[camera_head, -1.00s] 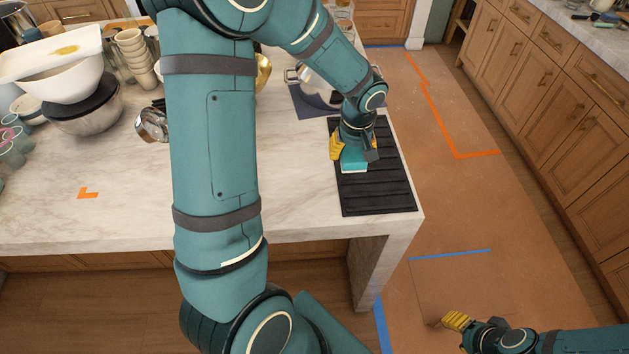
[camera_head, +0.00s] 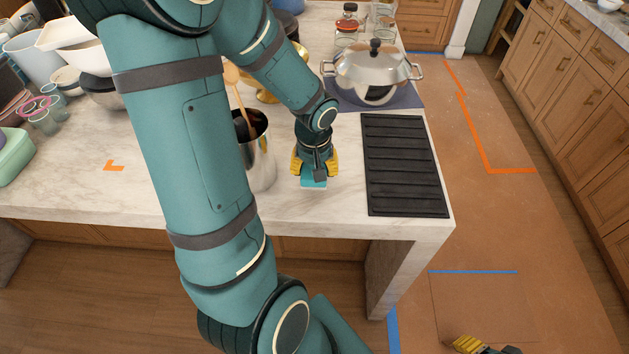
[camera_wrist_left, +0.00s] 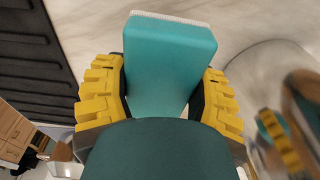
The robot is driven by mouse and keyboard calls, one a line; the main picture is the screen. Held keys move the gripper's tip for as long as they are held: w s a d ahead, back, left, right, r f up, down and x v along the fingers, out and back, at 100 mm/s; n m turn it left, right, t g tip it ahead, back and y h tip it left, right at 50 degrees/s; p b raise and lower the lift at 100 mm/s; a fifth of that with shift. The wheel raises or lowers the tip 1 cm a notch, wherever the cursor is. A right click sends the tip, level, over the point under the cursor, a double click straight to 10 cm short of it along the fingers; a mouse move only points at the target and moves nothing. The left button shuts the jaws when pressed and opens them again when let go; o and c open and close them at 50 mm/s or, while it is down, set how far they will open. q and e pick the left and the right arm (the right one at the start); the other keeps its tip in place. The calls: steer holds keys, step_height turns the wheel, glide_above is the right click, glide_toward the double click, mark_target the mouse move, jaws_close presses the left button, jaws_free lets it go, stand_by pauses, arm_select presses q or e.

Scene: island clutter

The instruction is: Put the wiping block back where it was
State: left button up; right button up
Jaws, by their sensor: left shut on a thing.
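The wiping block (camera_head: 314,183) is a teal block with a pale underside edge. My left gripper (camera_head: 314,170) is shut on it, over the marble counter, left of the black ribbed mat (camera_head: 405,165). In the left wrist view the block (camera_wrist_left: 168,62) sits between the yellow fingers of the gripper (camera_wrist_left: 165,95). I cannot tell whether the block touches the counter. My right gripper (camera_head: 468,345) shows only partly at the bottom edge of the head view, over the floor, and its fingertips cannot be judged.
A metal utensil pot (camera_head: 260,160) with a wooden spoon stands close left of the block. A lidded silver pot (camera_head: 372,72) stands on a dark mat behind. Bowls and cups crowd the far left. Bare marble (camera_head: 330,215) lies in front, up to the counter edge.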

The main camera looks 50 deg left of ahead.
arm_select(q)
steer(key=shift+f+b, duration=0.55)
steer(key=shift+f, duration=1.6)
steer(key=shift+f+b, duration=0.2)
steer(key=shift+b, duration=0.1)
steer(key=o, duration=1.3)
steer(key=shift+r, duration=0.1)
steer(key=shift+r+p, duration=0.45)
steer(key=r+p, duration=0.1)
steer(key=r, duration=0.6)
steer(key=s+d+r+p, duration=0.1)
steer(key=r, duration=0.3)
steer(key=shift+r+p, duration=0.15)
steer(key=shift+p, duration=0.2)
